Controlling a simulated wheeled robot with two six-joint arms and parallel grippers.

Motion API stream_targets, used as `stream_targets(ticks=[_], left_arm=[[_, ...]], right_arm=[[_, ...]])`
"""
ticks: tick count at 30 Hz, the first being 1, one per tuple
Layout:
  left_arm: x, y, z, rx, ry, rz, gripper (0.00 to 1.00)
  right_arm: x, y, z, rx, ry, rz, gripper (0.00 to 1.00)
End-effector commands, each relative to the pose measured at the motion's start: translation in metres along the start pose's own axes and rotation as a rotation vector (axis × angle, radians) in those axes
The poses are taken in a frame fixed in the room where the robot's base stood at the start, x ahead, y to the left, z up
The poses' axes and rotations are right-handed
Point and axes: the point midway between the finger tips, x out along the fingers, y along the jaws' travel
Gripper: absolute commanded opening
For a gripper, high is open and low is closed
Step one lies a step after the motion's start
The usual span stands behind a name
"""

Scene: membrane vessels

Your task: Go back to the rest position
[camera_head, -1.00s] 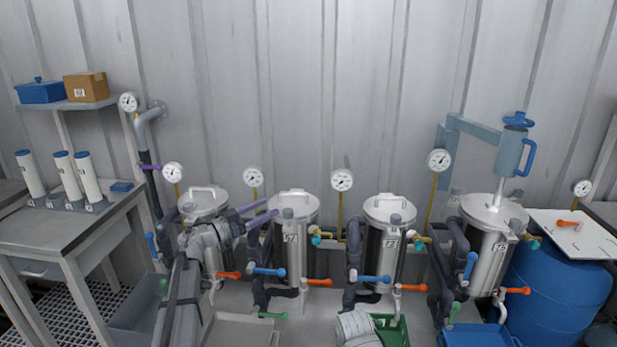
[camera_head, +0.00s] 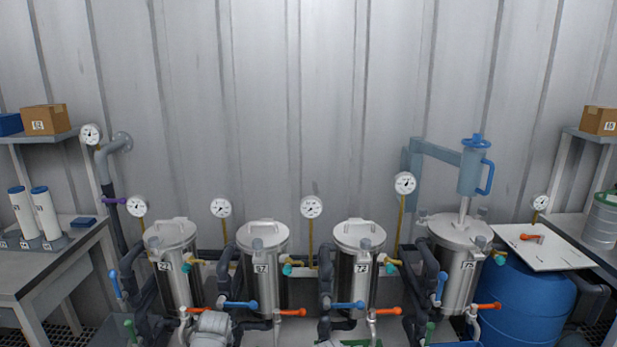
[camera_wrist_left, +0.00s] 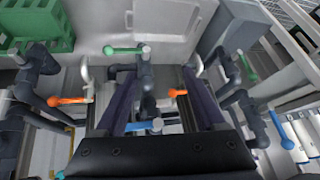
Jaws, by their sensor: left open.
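My left gripper (camera_wrist_left: 158,74) shows in the left wrist view as two long dark fingers, spread apart with nothing held between them. Pipework with an orange-handled valve (camera_wrist_left: 177,93) and a blue-handled valve (camera_wrist_left: 144,126) shows between and beyond the fingers. My right gripper is in neither view.
Blue, orange and green valve handles stick out in front of the vessels. A workbench (camera_head: 40,270) with white cylinders stands at left. A blue drum (camera_head: 530,305) under a white board (camera_head: 540,247) stands at right. A green crate (camera_wrist_left: 40,30) shows in the wrist view.

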Motion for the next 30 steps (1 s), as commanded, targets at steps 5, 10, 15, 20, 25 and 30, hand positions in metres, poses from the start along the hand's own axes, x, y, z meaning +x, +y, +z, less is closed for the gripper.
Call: stream_targets(ticks=[5,10,15,20,25,30], left_arm=[[-0.029,0.031,0.094,0.139,-0.312,0.118,0.72],[-0.059,0.065,0.146,0.286,-0.479,0.203,0.72],[-0.077,0.098,0.168,0.412,-0.503,0.193,0.72],[-0.094,0.123,0.189,0.52,-0.521,0.181,0.72],[-0.122,0.133,0.191,0.586,-0.53,0.169,0.72],[-0.15,0.129,0.173,0.582,-0.53,0.169,0.72]], right_arm=[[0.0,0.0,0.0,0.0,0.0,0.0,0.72],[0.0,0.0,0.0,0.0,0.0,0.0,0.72],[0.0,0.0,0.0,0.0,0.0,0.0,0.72],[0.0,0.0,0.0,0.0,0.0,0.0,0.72],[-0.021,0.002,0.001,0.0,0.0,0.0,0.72],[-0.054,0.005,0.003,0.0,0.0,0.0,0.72]])
